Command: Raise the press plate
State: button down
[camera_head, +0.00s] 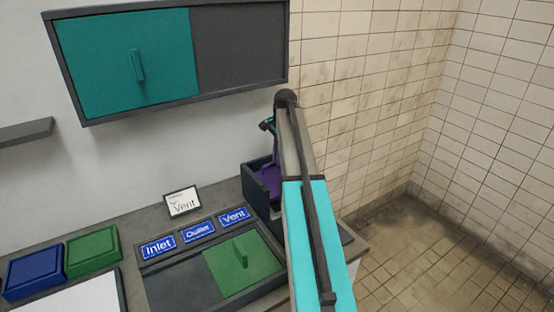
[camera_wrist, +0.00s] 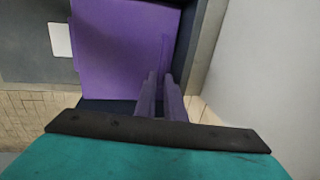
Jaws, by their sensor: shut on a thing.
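The purple press plate (camera_wrist: 120,50) fills the upper middle of the wrist view, inside a dark frame. In the head view the purple part (camera_head: 268,178) shows in a dark open-topped box (camera_head: 257,200) on the counter, partly hidden by my arm. My gripper (camera_wrist: 160,88) is shut on the purple plate near its lower right edge in the wrist view. The exact grip point between the fingers is hard to make out. In the head view my arm hides the fingertips.
A teal-doored wall cabinet (camera_head: 128,62) hangs above. Blue Inlet, Outlet and Vent labels (camera_head: 198,231), a Vent card (camera_head: 183,202) and a green sliding panel with a handle (camera_head: 243,264) are left of the box. Blue (camera_head: 34,275) and green (camera_head: 92,250) blocks stand farther left. Open tiled floor lies right.

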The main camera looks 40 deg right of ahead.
jog(key=shift+w+d+r, duration=0.1)
jog(key=shift+w+r, duration=0.05)
jog(key=shift+r, duration=0.15)
jog(key=c, duration=2.1)
grip_release()
jog(key=shift+s+r+b, duration=0.5)
jog(key=shift+r+b, duration=0.05)
jog(key=shift+r, duration=1.7)
jog(key=shift+s+r+b, duration=0.5)
jog(key=shift+r+b, duration=0.05)
jog(key=shift+r, duration=1.7)
jog(key=shift+s+r+b, duration=0.5)
jog(key=shift+r+b, duration=0.05)
jog(key=shift+r, duration=1.7)
